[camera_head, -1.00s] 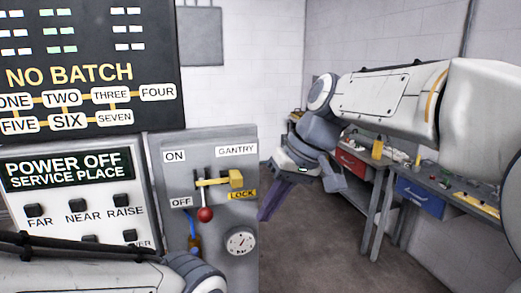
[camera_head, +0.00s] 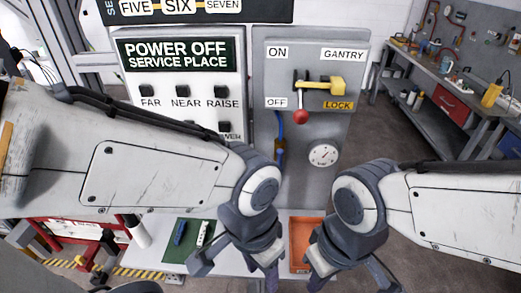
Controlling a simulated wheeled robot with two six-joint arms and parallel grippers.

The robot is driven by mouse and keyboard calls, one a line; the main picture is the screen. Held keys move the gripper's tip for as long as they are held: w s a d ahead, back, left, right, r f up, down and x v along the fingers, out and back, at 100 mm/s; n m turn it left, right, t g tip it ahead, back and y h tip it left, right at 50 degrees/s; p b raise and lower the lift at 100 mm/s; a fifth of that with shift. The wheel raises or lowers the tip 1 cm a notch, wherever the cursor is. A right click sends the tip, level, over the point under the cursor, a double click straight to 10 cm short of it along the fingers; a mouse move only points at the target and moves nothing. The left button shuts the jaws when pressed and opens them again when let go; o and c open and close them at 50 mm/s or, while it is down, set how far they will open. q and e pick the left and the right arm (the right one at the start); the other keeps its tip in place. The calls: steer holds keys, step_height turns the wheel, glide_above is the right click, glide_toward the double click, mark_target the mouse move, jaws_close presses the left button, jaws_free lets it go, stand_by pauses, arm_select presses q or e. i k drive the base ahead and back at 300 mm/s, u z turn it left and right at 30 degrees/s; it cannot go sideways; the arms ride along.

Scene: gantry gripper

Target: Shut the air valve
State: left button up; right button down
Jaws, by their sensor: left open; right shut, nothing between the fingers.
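A blue air hose (camera_head: 279,124) runs down the grey gantry panel (camera_head: 352,60). A small brassy fitting (camera_head: 279,152), which looks like the air valve, sits on the hose left of a round gauge (camera_head: 323,154); its handle position is too small to tell. A red-knobbed lever (camera_head: 300,116) points down near OFF, with a yellow lock bar (camera_head: 320,84) across its slot. My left gripper (camera_head: 236,272) is below the panel, open and apart from the valve. My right gripper (camera_head: 345,283) is lower right of the gauge, shut and empty, partly cut off by the frame.
A POWER OFF button panel (camera_head: 178,54) stands left of the gantry panel. Below, a pale bench (camera_head: 155,262) holds a green mat (camera_head: 178,252) with small items and an orange tray (camera_head: 300,228). A workbench (camera_head: 440,95) stands at the right wall; floor between is clear.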

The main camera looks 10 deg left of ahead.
mark_target(280, 152)
steer(key=u, duration=2.85)
steer(key=k, duration=1)
steer(key=z, duration=2)
